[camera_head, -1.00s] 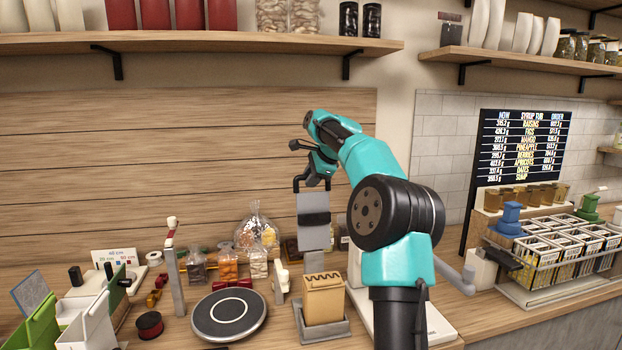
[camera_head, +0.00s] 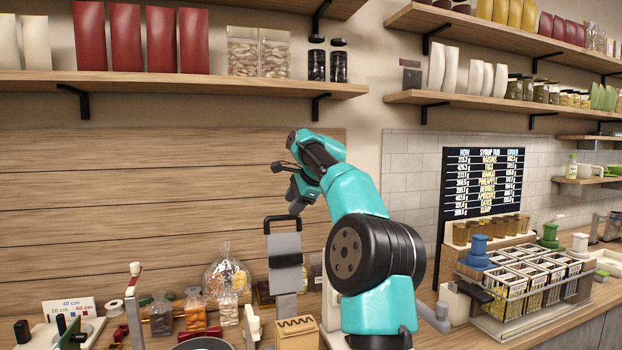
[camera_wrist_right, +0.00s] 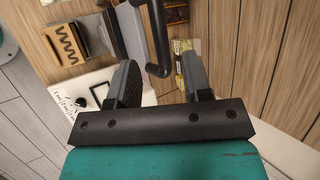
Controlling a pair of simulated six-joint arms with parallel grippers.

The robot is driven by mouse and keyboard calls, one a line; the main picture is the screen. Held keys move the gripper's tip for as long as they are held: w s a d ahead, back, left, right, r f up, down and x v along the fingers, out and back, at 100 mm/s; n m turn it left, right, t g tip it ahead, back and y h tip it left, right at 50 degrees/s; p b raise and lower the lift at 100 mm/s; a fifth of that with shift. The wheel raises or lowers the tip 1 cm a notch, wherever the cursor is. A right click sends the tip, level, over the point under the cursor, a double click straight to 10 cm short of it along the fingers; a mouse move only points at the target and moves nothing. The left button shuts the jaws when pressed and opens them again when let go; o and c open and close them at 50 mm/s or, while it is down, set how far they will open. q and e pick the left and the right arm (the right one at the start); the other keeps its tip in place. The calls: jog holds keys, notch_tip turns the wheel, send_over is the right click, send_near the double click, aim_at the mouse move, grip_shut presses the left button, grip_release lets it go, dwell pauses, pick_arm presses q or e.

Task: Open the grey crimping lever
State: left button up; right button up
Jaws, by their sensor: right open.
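The grey crimping lever (camera_head: 286,277) stands upright, with a black band across it and a black loop handle (camera_head: 283,222) at its top. In the right wrist view, the black handle (camera_wrist_right: 157,40) reaches down toward the space between my fingertips, beside the grey lever plate (camera_wrist_right: 130,28). My right gripper (camera_head: 296,206) is just above the handle in the head view. It is open and empty in the right wrist view (camera_wrist_right: 160,78); whether a finger touches the handle is unclear. My left gripper is not in view.
Filled clear bags (camera_head: 228,279) and small jars (camera_head: 194,309) stand to the left. A rack of boxes (camera_head: 520,285) is to the right. A shelf (camera_head: 180,85) hangs above.

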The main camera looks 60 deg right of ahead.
jog(key=v, duration=1)
jog(key=shift+s+r, duration=0.1)
